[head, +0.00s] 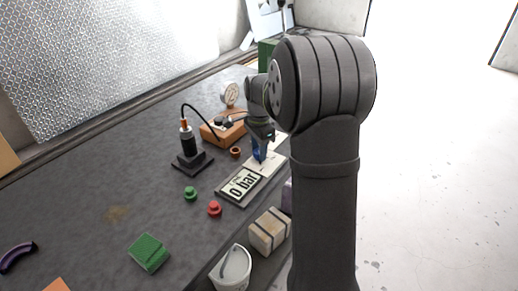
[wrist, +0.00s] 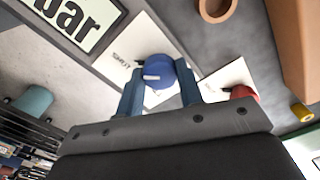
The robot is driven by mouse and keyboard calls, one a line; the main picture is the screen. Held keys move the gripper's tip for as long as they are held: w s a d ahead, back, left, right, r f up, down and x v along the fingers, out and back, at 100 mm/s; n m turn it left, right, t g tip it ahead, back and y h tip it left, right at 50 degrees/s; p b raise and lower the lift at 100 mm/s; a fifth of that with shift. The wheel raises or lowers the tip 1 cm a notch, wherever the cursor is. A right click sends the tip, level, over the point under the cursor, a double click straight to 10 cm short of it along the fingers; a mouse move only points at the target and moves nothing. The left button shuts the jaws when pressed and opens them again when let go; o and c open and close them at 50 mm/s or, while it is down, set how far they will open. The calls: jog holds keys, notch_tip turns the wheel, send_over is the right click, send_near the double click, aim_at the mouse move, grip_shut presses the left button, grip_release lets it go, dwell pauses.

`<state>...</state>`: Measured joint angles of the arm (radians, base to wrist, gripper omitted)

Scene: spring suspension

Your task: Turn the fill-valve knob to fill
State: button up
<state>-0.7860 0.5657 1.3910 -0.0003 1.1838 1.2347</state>
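A blue knob (wrist: 160,95) with a white pointer mark stands on a white plate (wrist: 133,42) marked "SHUT" in the wrist view. My gripper (wrist: 160,88) has one finger on each side of the knob, and the fingers look close against it. In the head view my gripper (head: 261,152) reaches down to the plate behind the display. A red knob (wrist: 243,92) is on a second white plate (wrist: 226,76) to the right, also marked "SHUT". The display (head: 241,184) reads "0 bar". Neither view shows a legible fill label.
A round gauge (head: 230,94), an orange box (head: 221,131) and a black stand with a cable (head: 189,150) are near the gripper. Green (head: 191,193) and red (head: 214,208) buttons lie before the display. A wooden block (head: 269,231) and white bucket (head: 231,270) stand nearer.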

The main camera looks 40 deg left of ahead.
jog(key=shift+n, duration=0.4)
jog(key=n, duration=0.8)
jog(key=shift+n, duration=0.3)
jog(key=n, duration=0.4)
jog(key=shift+n, duration=2.2)
jog(key=o, duration=1)
jog(key=shift+c, duration=0.2)
jog(key=shift+r, duration=0.1)
